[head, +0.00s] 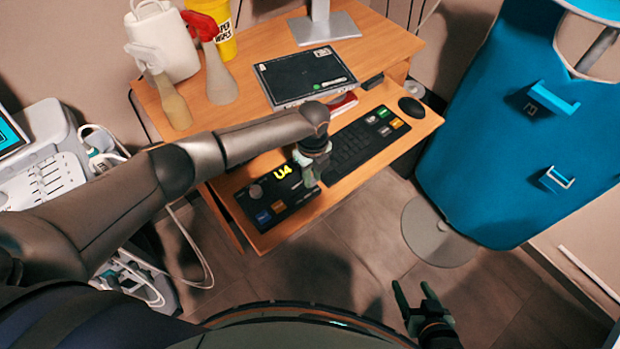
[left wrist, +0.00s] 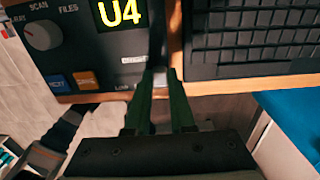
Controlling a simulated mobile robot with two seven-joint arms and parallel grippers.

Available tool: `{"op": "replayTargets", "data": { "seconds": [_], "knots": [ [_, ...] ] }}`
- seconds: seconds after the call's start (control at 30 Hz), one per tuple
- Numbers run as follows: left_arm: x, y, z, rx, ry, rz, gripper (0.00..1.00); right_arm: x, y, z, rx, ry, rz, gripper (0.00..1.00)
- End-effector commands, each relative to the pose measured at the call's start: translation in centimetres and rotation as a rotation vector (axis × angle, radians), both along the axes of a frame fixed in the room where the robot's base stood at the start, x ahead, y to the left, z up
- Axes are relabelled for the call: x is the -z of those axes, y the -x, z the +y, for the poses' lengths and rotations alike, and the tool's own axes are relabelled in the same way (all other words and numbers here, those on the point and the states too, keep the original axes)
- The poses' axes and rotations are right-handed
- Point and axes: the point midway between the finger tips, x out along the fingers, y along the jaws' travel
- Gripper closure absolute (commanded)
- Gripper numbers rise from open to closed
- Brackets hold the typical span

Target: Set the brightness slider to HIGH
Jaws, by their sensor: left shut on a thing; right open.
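The black control panel (head: 296,195) with a yellow "U4" display lies on the desk's pull-out shelf. My left gripper (head: 312,178) is over the panel's right part, beside the keyboard. In the left wrist view, the panel (left wrist: 75,50) shows a small label beside a dark slot, and what looks like "LOW" below it. The left gripper's green fingers (left wrist: 163,95) are shut on a small pale knob (left wrist: 160,84), seemingly the brightness slider, near the panel's front edge. The fingers hide most of it. No "HIGH" mark is readable. My right gripper (head: 416,298) is open and empty above the floor.
A keyboard (head: 352,150) sits right of the panel, with a mouse (head: 411,107) beyond. The panel carries a grey dial (left wrist: 42,33), a blue button (left wrist: 57,84) and an orange button (left wrist: 87,81). A blue apron (head: 530,130) hangs at right.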

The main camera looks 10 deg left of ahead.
Motion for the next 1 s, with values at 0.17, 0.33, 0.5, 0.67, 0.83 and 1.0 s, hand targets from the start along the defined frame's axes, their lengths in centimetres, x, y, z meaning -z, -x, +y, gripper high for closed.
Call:
{"op": "replayTargets", "data": {
  "seconds": [0.17,0.33,0.5,0.67,0.83,1.0],
  "knots": [
    [-0.2,-0.2,-0.3,0.002,0.006,-0.006,0.66,0.0,0.0,0.0,0.000,0.000,-0.001,0.31],
    [-0.1,-0.1,-0.2,0.002,0.005,-0.005,0.47,-0.1,-0.1,0.0,0.000,0.000,-0.002,0.31],
    [-0.1,-0.1,-0.2,0.001,0.004,-0.003,0.47,-0.1,-0.1,0.0,0.000,0.000,-0.002,0.31],
    [-0.6,-0.1,-0.1,0.001,0.004,-0.004,0.47,-0.2,-0.1,0.0,0.000,0.000,-0.002,0.31],
    [-3.3,-0.1,-0.1,0.003,0.004,-0.007,0.47,-0.7,-0.1,0.0,0.000,0.000,-0.002,0.31],
    [-7.2,-0.2,-0.2,0.003,0.005,-0.008,0.47,-1.0,-0.1,0.0,0.000,0.000,-0.002,0.31]
  ]
}}
